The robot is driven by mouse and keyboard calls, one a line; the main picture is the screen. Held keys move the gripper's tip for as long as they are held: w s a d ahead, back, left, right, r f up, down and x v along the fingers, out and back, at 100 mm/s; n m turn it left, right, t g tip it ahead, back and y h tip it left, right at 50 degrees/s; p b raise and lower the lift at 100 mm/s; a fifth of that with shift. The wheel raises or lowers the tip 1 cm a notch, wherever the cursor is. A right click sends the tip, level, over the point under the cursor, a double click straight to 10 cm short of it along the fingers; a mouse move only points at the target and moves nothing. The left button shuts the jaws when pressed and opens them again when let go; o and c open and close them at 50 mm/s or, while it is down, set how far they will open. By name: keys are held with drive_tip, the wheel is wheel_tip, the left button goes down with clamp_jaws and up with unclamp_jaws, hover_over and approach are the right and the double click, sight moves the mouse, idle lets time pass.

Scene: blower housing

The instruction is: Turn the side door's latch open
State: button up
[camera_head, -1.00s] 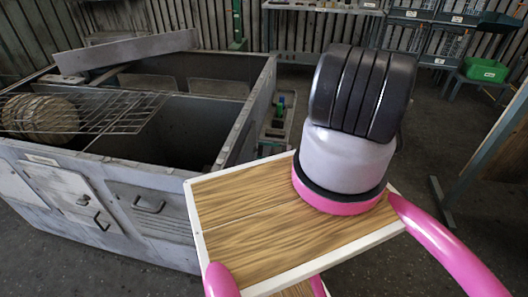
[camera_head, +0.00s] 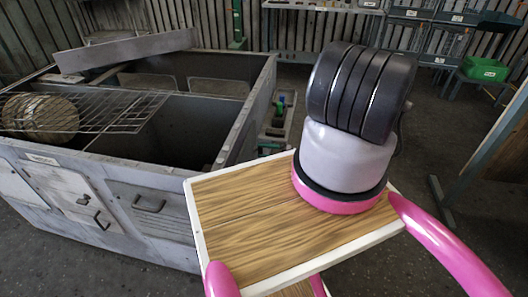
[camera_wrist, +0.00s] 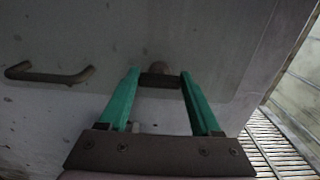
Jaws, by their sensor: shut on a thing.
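The grey blower housing (camera_head: 150,120) stands at the left in the head view. Its side door (camera_head: 62,190) is on the near face, with a dark bar handle (camera_head: 103,222) and a small latch (camera_head: 83,200). In the wrist view, the dark latch (camera_wrist: 158,76) lies between the green fingertips of my gripper (camera_wrist: 161,82), which is shut on it. The bar handle (camera_wrist: 50,75) shows to the left on the grey door panel (camera_wrist: 100,35). My gripper is not seen in the head view. The latch's exact angle is hard to tell.
A wire rack (camera_head: 110,112) with a round drum-like part (camera_head: 40,118) lies across the housing's open top. Another panel with a handle (camera_head: 148,206) is right of the door. Slatted grating (camera_wrist: 272,145) shows at the lower right in the wrist view.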

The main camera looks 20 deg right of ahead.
idle(0.4)
drive_tip(key=o, duration=1.4)
drive_tip(key=v, duration=1.1)
drive_tip(key=shift+a, duration=0.1)
